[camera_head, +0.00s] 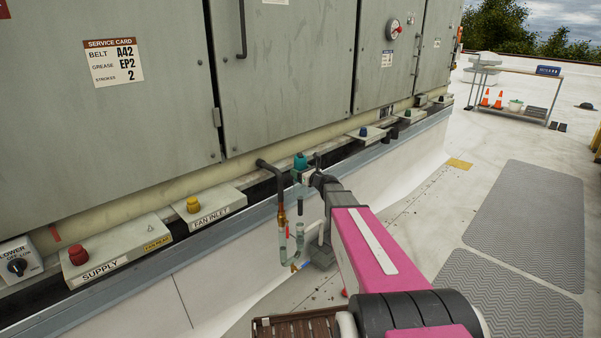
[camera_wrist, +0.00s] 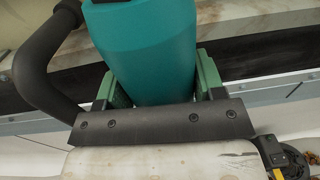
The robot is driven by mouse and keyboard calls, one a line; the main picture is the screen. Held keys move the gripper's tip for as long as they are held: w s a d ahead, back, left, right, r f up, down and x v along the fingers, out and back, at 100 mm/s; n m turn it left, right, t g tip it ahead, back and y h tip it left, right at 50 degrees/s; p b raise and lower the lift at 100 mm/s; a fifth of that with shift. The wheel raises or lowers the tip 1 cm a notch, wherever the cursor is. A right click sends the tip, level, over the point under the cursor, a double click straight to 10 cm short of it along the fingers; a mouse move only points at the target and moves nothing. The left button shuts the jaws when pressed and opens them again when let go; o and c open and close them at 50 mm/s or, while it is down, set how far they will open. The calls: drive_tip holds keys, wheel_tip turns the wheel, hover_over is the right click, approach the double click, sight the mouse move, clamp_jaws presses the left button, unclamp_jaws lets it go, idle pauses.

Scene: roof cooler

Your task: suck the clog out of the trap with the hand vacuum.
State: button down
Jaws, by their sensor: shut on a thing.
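My gripper (camera_head: 308,178) is shut on the teal hand vacuum (camera_head: 300,162), beside the cabinet's lower edge. In the wrist view the teal body of the vacuum (camera_wrist: 148,50) sits between the green finger pads of my gripper (camera_wrist: 155,88). The trap (camera_head: 284,250) is a clear U-shaped pipe with a brass fitting, below a black insulated pipe (camera_head: 279,180) from the cabinet. A dark nozzle hangs under the vacuum, above the trap's right side. I cannot tell whether it touches the trap. The clog cannot be made out. The black pipe (camera_wrist: 45,60) shows left of the vacuum.
The grey cabinet (camera_head: 285,80) and its ledge rise close behind the trap. Supply (camera_head: 100,250) and fan inlet (camera_head: 205,208) boxes stand on the ledge at left. A brown slatted crate (camera_head: 300,326) is low in front. Grey mats (camera_head: 530,220) and open roof lie right.

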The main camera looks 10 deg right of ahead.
sight(300, 186)
drive_tip(key=shift+f, duration=3.95)
drive_tip(key=shift+r, duration=0.1)
idle(3.2)
